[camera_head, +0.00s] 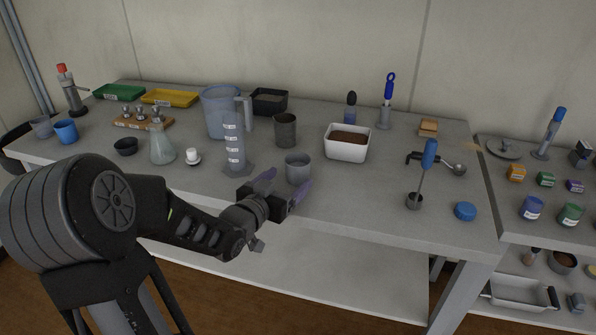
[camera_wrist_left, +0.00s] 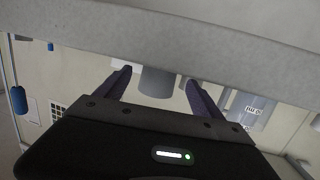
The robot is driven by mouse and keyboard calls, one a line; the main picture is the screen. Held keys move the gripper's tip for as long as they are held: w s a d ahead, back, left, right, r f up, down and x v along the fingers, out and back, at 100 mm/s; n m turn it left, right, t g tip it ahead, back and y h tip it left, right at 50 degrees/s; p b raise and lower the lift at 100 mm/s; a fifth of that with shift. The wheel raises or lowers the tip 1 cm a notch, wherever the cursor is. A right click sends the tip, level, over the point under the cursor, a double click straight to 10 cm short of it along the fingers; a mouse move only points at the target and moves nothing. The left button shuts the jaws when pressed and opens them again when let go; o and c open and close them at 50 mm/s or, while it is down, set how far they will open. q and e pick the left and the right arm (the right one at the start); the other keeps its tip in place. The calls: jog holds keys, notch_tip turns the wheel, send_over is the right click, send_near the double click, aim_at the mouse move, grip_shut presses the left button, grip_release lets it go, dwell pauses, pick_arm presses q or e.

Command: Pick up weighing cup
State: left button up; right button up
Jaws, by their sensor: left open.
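A small grey cup (camera_head: 298,168), which looks like the weighing cup, stands upright near the front edge of the table (camera_head: 380,205). My left gripper (camera_head: 287,184) reaches in from the front left at the table edge. Its two purple fingers are spread, one toward each side of the cup, and nothing is held. In the left wrist view the cup (camera_wrist_left: 157,83) shows between the open fingers (camera_wrist_left: 158,75); I cannot tell whether they touch it. My right gripper is not in view.
A graduated cylinder (camera_head: 234,150) stands close left of the cup, with a flask (camera_head: 161,145) further left. A dark metal cup (camera_head: 285,130) stands behind it. A white soil tray (camera_head: 346,152) is behind right. The table front to the right is mostly clear.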

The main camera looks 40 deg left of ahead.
aim_at(292, 175)
pick_arm(q)
jog(key=shift+w, duration=0.25)
jog(key=shift+x, duration=2.6)
jog(key=c, duration=1.3)
jog(key=shift+r, duration=0.15)
jog(key=shift+r+p, duration=0.8)
jog(key=shift+r, duration=4)
